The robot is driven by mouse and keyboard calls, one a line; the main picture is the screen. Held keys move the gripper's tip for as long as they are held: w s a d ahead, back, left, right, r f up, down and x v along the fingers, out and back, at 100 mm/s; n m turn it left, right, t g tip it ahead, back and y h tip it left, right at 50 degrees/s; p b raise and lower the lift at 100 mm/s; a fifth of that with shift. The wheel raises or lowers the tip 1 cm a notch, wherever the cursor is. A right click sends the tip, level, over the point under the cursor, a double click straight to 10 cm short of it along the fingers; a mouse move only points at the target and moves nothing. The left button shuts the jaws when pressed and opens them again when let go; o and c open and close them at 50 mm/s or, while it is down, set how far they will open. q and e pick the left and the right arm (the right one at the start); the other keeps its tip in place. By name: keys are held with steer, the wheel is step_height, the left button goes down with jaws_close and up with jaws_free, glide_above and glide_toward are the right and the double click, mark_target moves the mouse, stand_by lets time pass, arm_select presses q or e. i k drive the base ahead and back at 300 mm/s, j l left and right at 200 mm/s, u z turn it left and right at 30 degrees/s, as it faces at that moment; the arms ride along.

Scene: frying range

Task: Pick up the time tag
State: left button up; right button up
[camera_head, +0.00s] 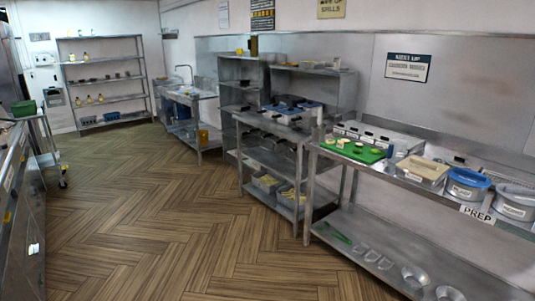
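I cannot pick out a time tag for certain at this distance. A white tag reading "PREP" (477,214) is on the front edge of the right steel counter (330,153). Small labels too small to read are on the beige-lidded container (422,170), the blue-rimmed round pot (467,184) and the grey round pot (514,202). Neither of my grippers is in view.
A green cutting board (354,151) with cut food lies on the right counter. Metal scoops (415,276) lie on its lower shelf. A steel unit (14,190) stands at left, with a trolley (48,150) behind it. The wooden floor (165,215) between is clear.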

mark_target(340, 144)
steer(key=i+u, duration=0.2)
steer(key=i, duration=1.8)
steer(key=i+j+z, duration=0.1)
steer(key=i+z, duration=0.3)
steer(key=i, duration=0.2)
steer(key=i+j+z, duration=0.35)
steer(key=i, duration=0.2)
steer(key=i+j+z, duration=0.4)
steer(key=i, duration=0.15)
